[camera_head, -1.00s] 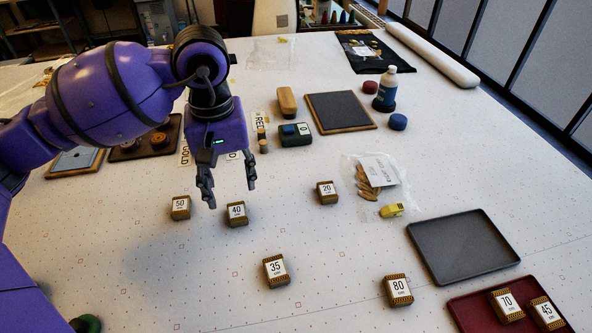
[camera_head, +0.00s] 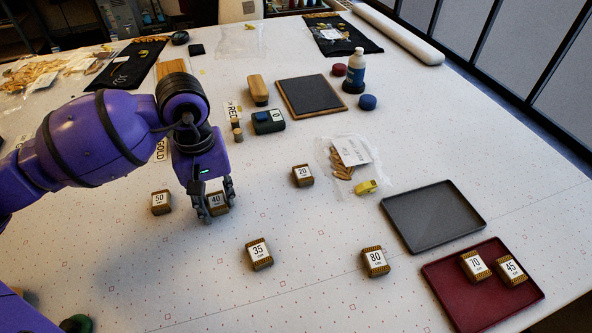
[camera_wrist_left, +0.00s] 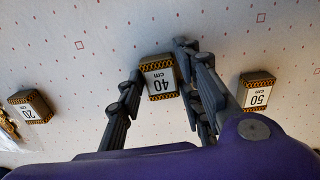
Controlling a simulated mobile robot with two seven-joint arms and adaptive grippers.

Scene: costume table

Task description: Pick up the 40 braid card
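The 40 braid card (camera_head: 216,203) lies on the white table, a small block with brown patterned edges and a white label. My left gripper (camera_head: 217,208) is lowered around it, with one finger on each side. My right gripper is not in view.
The 50 card (camera_head: 161,202) lies just left of the gripper. The 20 card (camera_head: 302,175), 35 card (camera_head: 259,254) and 80 card (camera_head: 375,261) lie apart. A red tray (camera_head: 447,298) holds the 70 and 45 cards. A grey tray (camera_head: 425,225) is empty.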

